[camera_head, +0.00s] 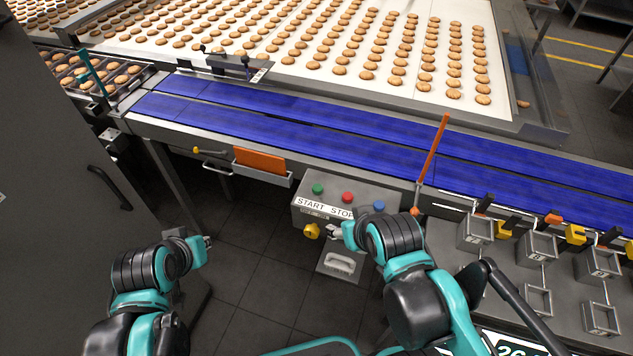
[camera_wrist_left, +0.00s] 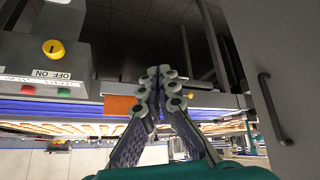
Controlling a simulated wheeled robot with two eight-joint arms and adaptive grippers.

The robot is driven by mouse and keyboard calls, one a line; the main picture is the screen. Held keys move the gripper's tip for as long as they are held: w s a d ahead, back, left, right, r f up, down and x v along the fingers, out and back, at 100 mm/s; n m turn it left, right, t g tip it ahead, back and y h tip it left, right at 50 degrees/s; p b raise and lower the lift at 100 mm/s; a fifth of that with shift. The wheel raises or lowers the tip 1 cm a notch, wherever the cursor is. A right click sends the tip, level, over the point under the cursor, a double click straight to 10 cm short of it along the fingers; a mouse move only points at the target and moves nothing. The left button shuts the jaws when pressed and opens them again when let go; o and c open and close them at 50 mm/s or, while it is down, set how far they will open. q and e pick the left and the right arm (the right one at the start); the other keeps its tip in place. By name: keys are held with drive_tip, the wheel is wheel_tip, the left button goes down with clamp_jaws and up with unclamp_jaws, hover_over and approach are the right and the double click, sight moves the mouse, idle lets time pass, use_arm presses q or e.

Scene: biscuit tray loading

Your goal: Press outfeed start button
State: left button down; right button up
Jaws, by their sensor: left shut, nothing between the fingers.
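The control box (camera_head: 372,196) hangs under the front edge of the conveyor. On its top are a green button (camera_head: 318,189), a red button (camera_head: 347,196) and a blue button (camera_head: 379,206), with a START STOP label in front. A yellow knob (camera_head: 312,231) is on its front face. My left gripper (camera_head: 208,243) is left of the box, apart from it, shut and empty. In the left wrist view its fingers (camera_wrist_left: 155,78) are together, and the green button (camera_wrist_left: 64,92) shows at left. My right gripper (camera_head: 333,231) is just in front of the box, right of the knob; its finger gap is unclear.
A blue conveyor belt (camera_head: 290,125) runs across, with biscuits on a white surface behind it. An orange panel in a holder (camera_head: 260,161) hangs left of the box. Metal fixtures (camera_head: 537,248) stand at right. A grey cabinet (camera_head: 60,170) is at left. Floor shows between my arms.

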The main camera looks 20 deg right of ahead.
use_arm(q)
drive_tip(key=w+d+r+h+p, duration=0.2)
drive_tip(key=w+d+r+p, duration=0.2)
drive_tip(key=w+d+r, duration=0.25)
drive_tip(key=m+g+h+p, duration=0.15)
drive_tip(key=h+p, duration=0.25)
drive_tip(key=p, duration=0.6)
hover_over(315, 189)
drive_tip(key=shift+f, duration=0.25)
use_arm(e)
wheel_tip(315, 189, up, 16)
drive_tip(key=shift+f, duration=0.25)
use_arm(q)
drive_tip(key=shift+f, duration=0.1)
use_arm(e)
drive_tip(key=shift+f, duration=0.1)
use_arm(q)
wheel_tip(315, 189, down, 8)
drive_tip(key=b, duration=0.6)
drive_tip(key=shift+f+b, duration=0.3)
drive_tip(key=shift+b, duration=0.3)
use_arm(e)
wheel_tip(315, 189, down, 7)
use_arm(q)
drive_tip(key=shift+f+b, duration=0.4)
use_arm(e)
drive_tip(key=shift+f, duration=0.4)
